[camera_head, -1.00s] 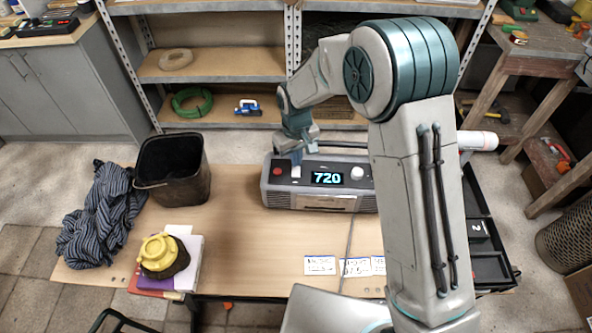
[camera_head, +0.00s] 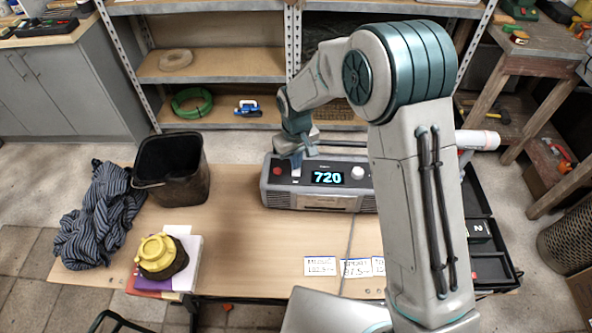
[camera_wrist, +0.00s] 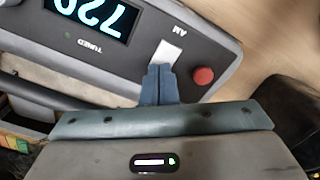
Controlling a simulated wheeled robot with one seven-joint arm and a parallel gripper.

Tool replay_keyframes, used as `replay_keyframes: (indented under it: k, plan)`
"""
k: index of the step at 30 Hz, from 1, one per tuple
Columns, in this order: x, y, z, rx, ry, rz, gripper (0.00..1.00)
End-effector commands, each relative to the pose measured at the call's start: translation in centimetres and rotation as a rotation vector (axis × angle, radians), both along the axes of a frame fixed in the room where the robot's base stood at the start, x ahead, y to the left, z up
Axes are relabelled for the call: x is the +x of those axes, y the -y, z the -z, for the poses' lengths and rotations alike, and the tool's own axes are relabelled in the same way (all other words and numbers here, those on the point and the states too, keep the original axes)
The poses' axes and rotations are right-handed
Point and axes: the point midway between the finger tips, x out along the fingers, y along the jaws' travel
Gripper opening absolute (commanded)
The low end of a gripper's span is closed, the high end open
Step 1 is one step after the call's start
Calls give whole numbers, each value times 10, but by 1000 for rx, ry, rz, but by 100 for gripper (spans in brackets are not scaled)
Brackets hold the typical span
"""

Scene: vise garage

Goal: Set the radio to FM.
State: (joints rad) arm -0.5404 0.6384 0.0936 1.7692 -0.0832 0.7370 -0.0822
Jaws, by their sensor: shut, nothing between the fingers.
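The grey radio (camera_head: 290,198) stands at the back of the wooden table, and its lit display (camera_head: 327,178) reads 720. In the wrist view the radio appears upside down, with its display (camera_wrist: 95,14), a TUNED label beside a small green light, and a red button (camera_wrist: 203,76). A white switch (camera_wrist: 167,50) sits near the AM label (camera_wrist: 180,30); any FM label is out of sight. My gripper (camera_wrist: 161,67) is shut and empty, its tips at the switch's lower edge in that view. Contact is unclear. The head view shows my gripper (camera_head: 296,163) above the radio's left part.
A black bin (camera_head: 172,170), striped cloth (camera_head: 100,215) and a yellow-topped object (camera_head: 160,256) on books stand on the left. Paper cards (camera_head: 320,266) lie at the front. A black tray (camera_head: 489,264) is at the right. The table's middle is clear.

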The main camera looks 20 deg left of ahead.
Motion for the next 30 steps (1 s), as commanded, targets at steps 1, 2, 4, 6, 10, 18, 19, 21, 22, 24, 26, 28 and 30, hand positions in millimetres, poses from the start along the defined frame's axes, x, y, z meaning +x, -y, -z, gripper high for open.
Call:
replay_keyframes:
  k: [1,2,4,6,10,18,19,21,22,24,26,28,30]
  plan:
    - [0,0,2,-1,-1,0,0]
    - [0,0,2,-1,-1,0,0]
    - [0,0,1,-1,-1,0,0]
    - [0,0,-1,-1,-1,0,0]
    - [0,0,-10,0,0,0,0]
    - [0,0,-32,0,0,1,0]
    - [0,0,-35,0,0,0,0]
    - [0,0,-40,0,0,0,0]
    - [0,0,-43,0,0,0,0]
    - [0,0,-48,1,1,0,0]
    - [0,0,-53,0,0,0,0]
    - [0,0,-58,0,0,0,0]
    - [0,0,-64,-1,-1,0,0]
